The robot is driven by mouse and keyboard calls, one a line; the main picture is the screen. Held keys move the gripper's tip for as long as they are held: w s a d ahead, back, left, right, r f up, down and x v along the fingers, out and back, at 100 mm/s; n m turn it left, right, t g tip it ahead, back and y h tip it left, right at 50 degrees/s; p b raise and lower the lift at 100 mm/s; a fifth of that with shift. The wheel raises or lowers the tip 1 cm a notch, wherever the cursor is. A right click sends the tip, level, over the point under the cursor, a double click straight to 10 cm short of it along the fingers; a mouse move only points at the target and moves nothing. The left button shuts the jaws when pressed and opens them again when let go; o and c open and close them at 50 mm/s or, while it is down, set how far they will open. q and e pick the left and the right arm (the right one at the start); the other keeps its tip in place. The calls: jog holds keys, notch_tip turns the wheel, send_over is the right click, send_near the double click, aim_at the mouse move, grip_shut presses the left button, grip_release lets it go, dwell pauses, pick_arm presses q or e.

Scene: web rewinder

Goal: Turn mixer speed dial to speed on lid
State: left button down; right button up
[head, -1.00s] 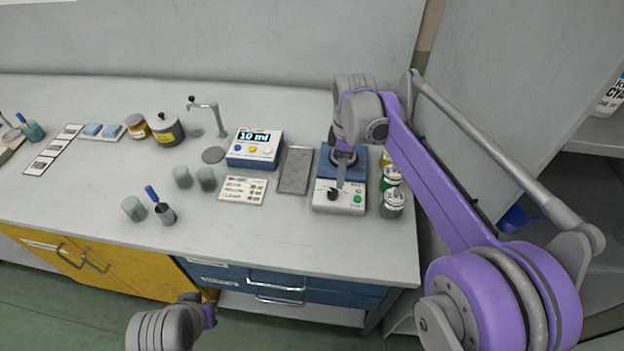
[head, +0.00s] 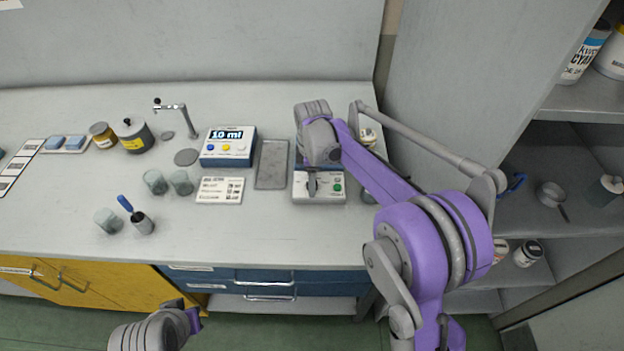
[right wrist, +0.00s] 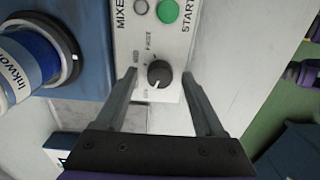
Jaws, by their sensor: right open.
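The mixer's light front panel (head: 330,190) shows in the head view, partly behind my right arm. Its dark speed dial (right wrist: 159,74) shows in the right wrist view, with small speed words around it, MED and FAST among them. My right gripper (right wrist: 160,76) is open, with one finger on each side of the dial and visible gaps to it. In the head view the right gripper (head: 312,190) covers the dial.
A green START button (right wrist: 168,12) and a grey button (right wrist: 140,7) sit beyond the dial. A grey tray (head: 258,180), a printed card (head: 220,190) and a blue dispenser (head: 228,147) stand left of the mixer. The counter's front strip is clear.

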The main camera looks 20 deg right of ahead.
jog(key=shift+f, duration=0.1)
grip_shut()
dwell(0.3)
jog(key=shift+m, duration=0.3)
jog(key=m, duration=0.8)
jog(key=shift+b, duration=0.4)
jog(key=m, duration=0.4)
jog(key=shift+m, duration=2.5)
